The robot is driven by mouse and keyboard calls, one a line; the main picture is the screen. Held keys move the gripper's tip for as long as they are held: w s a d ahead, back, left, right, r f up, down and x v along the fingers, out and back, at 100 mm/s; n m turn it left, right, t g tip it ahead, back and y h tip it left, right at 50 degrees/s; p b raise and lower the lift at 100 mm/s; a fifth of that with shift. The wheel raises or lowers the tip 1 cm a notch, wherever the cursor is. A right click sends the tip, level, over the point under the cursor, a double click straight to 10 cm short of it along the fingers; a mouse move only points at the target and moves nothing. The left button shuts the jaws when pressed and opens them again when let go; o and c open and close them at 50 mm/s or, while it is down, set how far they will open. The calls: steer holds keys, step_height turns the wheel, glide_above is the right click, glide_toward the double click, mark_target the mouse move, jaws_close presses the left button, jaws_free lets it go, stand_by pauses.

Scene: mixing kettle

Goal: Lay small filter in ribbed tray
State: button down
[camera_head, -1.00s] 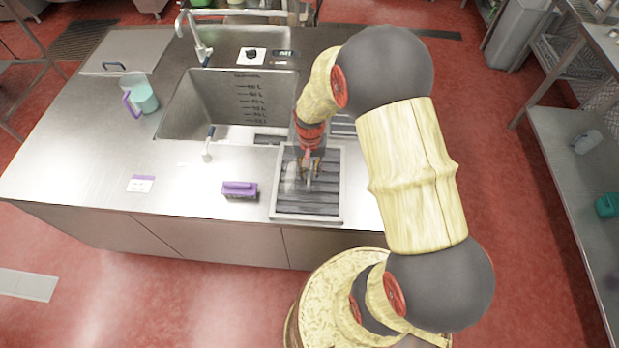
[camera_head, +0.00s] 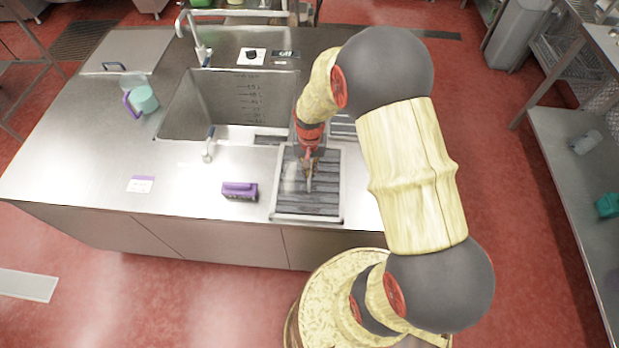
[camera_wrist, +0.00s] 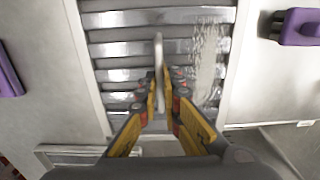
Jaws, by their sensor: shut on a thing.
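The ribbed tray (camera_head: 325,205) is a dark slatted tray with a pale metal rim, set at the front of the counter. Its ribs (camera_wrist: 115,48) also show in the wrist view. My gripper (camera_head: 309,168) is over the tray, pointing down. In the wrist view my gripper (camera_wrist: 159,90) is shut on a thin pale piece, the small filter (camera_wrist: 158,58), seen edge-on and standing upright between the fingertips. Whether its lower edge touches the ribs I cannot tell. A pale, speckled translucent patch (camera_wrist: 208,62) lies beside it over the ribs; I cannot tell what it is.
A purple block-like brush (camera_head: 239,190) lies on the counter left of the tray. A deep sink (camera_head: 228,100) with a faucet is behind. A teal jug with a purple handle (camera_head: 144,99) and a small label card (camera_head: 141,184) are farther left. Counter between them is clear.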

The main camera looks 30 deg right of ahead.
mark_target(310, 172)
steer(key=shift+r, duration=0.15)
stand_by(0.3)
steer(key=shift+r+p, duration=1.85)
steer(key=shift+r, duration=0.6)
steer(key=shift+f, duration=0.1)
